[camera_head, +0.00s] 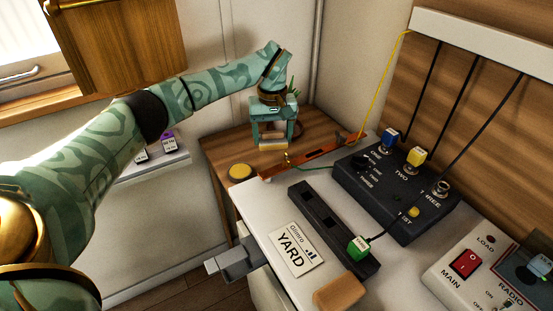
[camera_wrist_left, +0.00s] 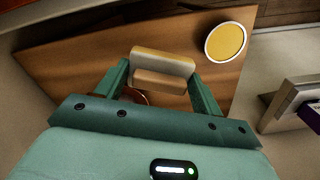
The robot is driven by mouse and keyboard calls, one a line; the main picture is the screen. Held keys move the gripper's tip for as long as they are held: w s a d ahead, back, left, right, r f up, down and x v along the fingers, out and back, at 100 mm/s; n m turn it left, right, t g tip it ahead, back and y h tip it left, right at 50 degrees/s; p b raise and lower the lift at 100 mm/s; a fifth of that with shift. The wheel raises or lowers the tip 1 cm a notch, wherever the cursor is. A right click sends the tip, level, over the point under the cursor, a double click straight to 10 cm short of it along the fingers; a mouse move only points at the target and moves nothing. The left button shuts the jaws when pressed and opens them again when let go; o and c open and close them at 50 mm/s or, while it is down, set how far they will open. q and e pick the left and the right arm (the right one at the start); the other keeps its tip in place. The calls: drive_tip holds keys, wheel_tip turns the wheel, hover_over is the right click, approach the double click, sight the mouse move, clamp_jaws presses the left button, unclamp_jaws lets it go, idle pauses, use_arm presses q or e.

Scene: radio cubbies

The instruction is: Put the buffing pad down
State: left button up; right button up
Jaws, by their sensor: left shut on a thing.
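My left gripper (camera_head: 272,143) points down over the wooden corner table (camera_head: 225,150). It is shut on the buffing pad (camera_head: 273,146), a small block with a cream-yellow layer and a tan layer. In the left wrist view the pad (camera_wrist_left: 162,62) sits between the two green fingers (camera_wrist_left: 161,78), above the wooden top (camera_wrist_left: 75,55). I cannot tell whether the pad touches the table. My right gripper is not in view.
A round yellow disc (camera_head: 240,172) lies on the table's near left part. A wood-coloured bar (camera_head: 315,157) lies along the white counter's (camera_head: 260,203) back edge. A black switch box (camera_head: 395,190), a black strip (camera_head: 330,225) and a tan block (camera_head: 340,291) occupy the counter.

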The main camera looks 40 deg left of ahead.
sight(273, 161)
use_arm(q)
wheel_tip(273, 161, down, 3)
drive_tip(key=shift+r+b, duration=0.2)
drive_tip(key=shift+b, duration=0.1)
wheel_tip(273, 161, down, 3)
drive_tip(key=shift+f+b, duration=0.2)
drive_tip(key=shift+b, duration=0.65)
drive_tip(key=shift+r, duration=0.15)
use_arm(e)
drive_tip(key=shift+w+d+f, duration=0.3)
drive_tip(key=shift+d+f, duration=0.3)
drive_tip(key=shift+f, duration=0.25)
use_arm(q)
drive_tip(key=o, duration=1)
drive_tip(key=shift+c, duration=0.2)
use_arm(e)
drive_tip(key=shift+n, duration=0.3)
